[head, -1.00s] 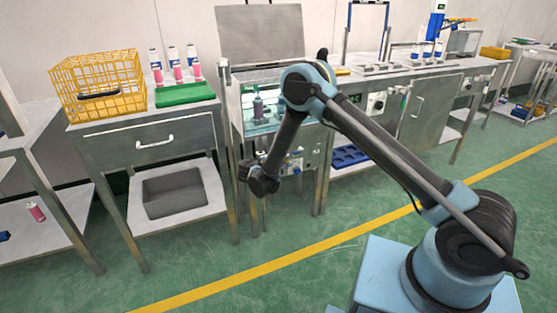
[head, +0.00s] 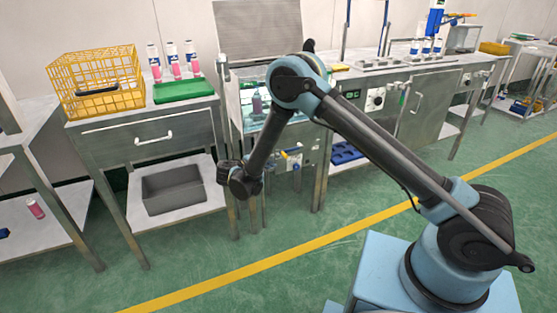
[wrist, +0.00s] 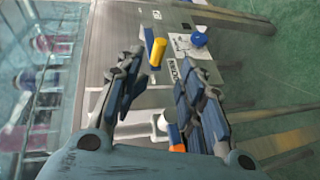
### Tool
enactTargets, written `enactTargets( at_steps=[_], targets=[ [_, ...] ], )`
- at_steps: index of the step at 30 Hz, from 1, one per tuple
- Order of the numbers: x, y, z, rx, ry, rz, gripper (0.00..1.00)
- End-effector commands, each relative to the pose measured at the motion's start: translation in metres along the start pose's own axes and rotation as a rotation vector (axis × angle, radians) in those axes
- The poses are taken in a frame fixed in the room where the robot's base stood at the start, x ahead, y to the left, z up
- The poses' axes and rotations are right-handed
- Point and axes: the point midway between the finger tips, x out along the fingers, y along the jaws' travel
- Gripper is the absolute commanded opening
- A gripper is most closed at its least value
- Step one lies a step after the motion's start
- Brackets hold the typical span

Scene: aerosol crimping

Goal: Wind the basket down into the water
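The glass-walled water tank (head: 250,122) stands in the middle of the head view, its lid (head: 257,30) raised. A bottle (head: 257,104) shows inside it; my arm hides part of the tank. Bottles also show blurred through the glass in the wrist view (wrist: 28,80). I cannot make out a basket inside. A yellow handle (wrist: 157,52) and a blue knob (wrist: 199,39) are on the tank's front panel. My gripper (wrist: 165,88) is open and empty in front of this panel, the yellow handle beyond its fingertips. In the head view my gripper (head: 229,174) hangs left of the panel.
A yellow wire basket (head: 97,80) stands on the left cabinet (head: 152,122), beside a green tray (head: 183,91) and several pink-and-white cans (head: 172,58). A grey bin (head: 174,188) sits on the shelf below. The green floor in front is clear.

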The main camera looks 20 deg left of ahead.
Motion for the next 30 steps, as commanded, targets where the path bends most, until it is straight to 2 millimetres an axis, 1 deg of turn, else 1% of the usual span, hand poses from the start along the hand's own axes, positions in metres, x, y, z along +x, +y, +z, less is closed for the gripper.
enactTargets(
  at_steps=[1,3,7,23,26,29,30],
  targets=[
    [-0.007,0.0,0.0,-0.001,0.001,0.0,0.35],
    [-0.013,0.0,0.0,0.0,0.0,0.0,0.35],
    [-0.019,0.0,0.0,0.0,0.0,0.0,0.35],
    [-0.019,0.0,0.0,0.0,-0.001,-0.001,0.35],
    [-0.013,0.008,0.001,0.001,-0.011,-0.007,0.35],
    [0.0,0.026,0.005,0.002,-0.033,-0.028,0.35],
    [0.008,0.036,0.007,0.003,-0.046,-0.039,0.35]
  ],
)
